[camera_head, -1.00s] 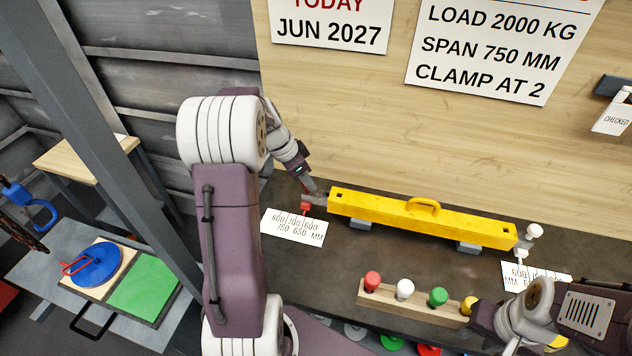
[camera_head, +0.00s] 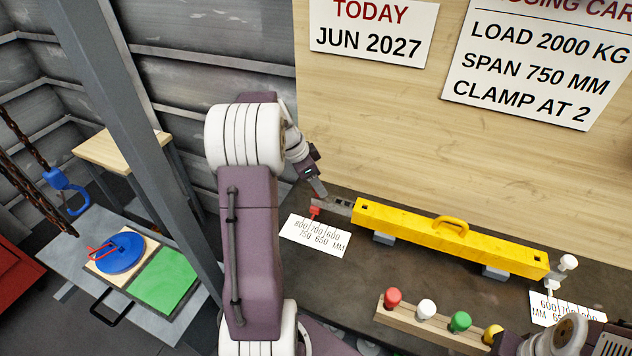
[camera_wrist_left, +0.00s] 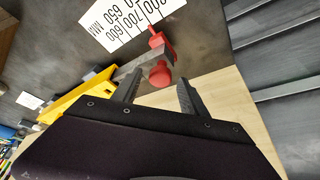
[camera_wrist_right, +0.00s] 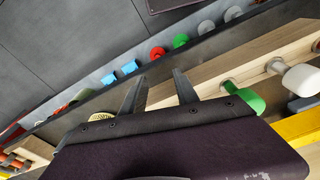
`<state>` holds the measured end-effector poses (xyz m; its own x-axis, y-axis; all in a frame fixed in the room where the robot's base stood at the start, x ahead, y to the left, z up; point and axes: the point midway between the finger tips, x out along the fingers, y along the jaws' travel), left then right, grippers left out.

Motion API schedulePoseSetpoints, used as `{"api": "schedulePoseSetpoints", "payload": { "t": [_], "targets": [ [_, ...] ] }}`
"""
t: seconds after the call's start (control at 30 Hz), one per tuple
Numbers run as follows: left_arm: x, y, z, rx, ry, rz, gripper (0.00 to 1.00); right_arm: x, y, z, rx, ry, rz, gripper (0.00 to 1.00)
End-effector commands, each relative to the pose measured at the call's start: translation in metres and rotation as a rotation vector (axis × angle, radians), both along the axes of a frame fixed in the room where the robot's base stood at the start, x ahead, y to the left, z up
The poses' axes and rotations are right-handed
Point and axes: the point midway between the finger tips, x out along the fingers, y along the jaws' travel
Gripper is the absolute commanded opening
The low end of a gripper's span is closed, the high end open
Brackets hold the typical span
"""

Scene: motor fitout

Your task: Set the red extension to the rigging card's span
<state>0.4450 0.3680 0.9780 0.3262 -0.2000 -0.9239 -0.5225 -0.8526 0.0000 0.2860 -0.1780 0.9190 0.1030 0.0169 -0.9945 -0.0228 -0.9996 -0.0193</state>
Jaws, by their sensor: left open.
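The yellow beam (camera_head: 450,240) lies on the dark bench. Its grey extension bar (camera_head: 338,205) sticks out of the left end and carries a red pointer (camera_head: 314,211) above a white scale card (camera_head: 316,236). The exact reading is too small to tell. The rigging card (camera_head: 540,62) reads SPAN 750 MM. My left gripper (camera_head: 322,193) is at the extension's outer end. In the left wrist view my left gripper (camera_wrist_left: 158,90) is open, with the red knob (camera_wrist_left: 150,78) just beyond and between its fingertips. My right gripper (camera_wrist_right: 160,90) is open and empty beside the peg rack.
A wooden rack (camera_head: 430,325) with red, white, green and yellow knobs stands in front of the beam. A white pointer (camera_head: 567,262) and second scale card (camera_head: 560,308) are at the beam's right end. A blue disc (camera_head: 120,252) sits on a trolley at the left.

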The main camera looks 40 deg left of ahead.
Motion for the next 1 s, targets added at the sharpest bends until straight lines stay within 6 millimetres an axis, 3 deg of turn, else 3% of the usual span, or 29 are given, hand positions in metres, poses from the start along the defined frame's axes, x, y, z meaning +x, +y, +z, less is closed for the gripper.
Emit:
{"api": "schedulePoseSetpoints", "payload": {
  "t": [0.3, 0.43, 1.0],
  "targets": [
    [-0.02, 0.014, 0.06, 0.005, -0.006, 0.003, 0.51, 0.0, 0.0, 0.003, 0.0, 0.0, 0.0, 0.36],
    [-0.027, 0.017, 0.077, 0.003, -0.004, 0.003, 0.51, 0.0, 0.0, 0.005, 0.0, 0.0, 0.0, 0.36],
    [-0.029, 0.018, 0.082, 0.002, -0.002, 0.001, 0.51, 0.0, 0.0, 0.005, 0.0, 0.0, 0.0, 0.36]
  ]
}}
